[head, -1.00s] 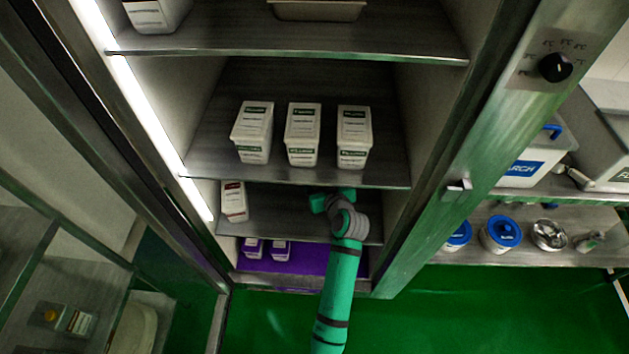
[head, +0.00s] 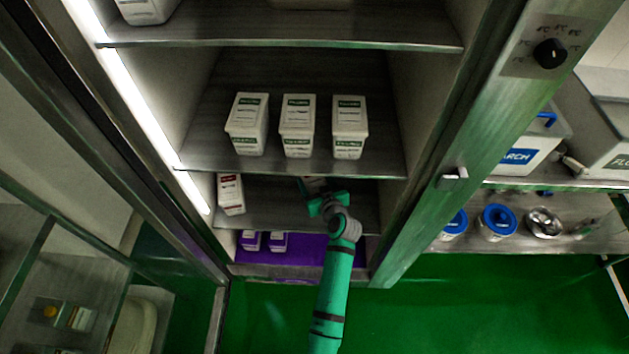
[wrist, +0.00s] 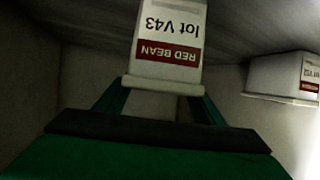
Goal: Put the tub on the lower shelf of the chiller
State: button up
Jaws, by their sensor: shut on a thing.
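My gripper (head: 322,200) is inside the chiller, over the shelf (head: 268,215) below the one with three tubs. It is shut on a white tub (head: 313,184), mostly hidden in the head view by the shelf above and my gripper. In the wrist view the tub (wrist: 168,40) shows a red and white label reading "RED BEAN lot V43", upside down in the picture, between my fingers (wrist: 160,100). I cannot tell whether the tub touches the shelf.
A red-labelled white tub (head: 231,194) stands at the left of the same shelf; it also shows in the wrist view (wrist: 278,77). Three green-labelled tubs (head: 297,125) stand on the shelf above. Small tubs (head: 278,241) sit on the purple bottom. The shelf's right part looks clear.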

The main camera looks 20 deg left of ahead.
jog(key=shift+w, duration=0.1)
jog(key=o, duration=1.8)
jog(key=shift+f, duration=0.1)
jog(key=v, duration=1.1)
jog(key=s+d+f+m+t+h, duration=0.1)
jog(key=s+d+f+m+h, duration=0.15)
jog(key=s, duration=0.35)
jog(key=s+d+f+m+h, duration=0.1)
jog(key=s+d+h, duration=0.1)
jog(key=s+d, duration=0.35)
jog(key=s+d+f+m+t+h, duration=0.1)
jog(key=s+d+f+m+h, duration=0.1)
jog(key=s, duration=0.6)
jog(key=s+d+r+m+t+h, duration=0.1)
jog(key=s+r, duration=0.6)
jog(key=s, duration=0.2)
jog(key=s+d+r+m+t, duration=0.1)
jog(key=s+d+r, duration=0.1)
jog(key=s+r, duration=0.4)
jog(key=s, duration=0.3)
jog(key=shift+d+r+t+h, duration=0.2)
jog(key=shift+r+t+h, duration=0.15)
jog(key=shift+r+t, duration=0.05)
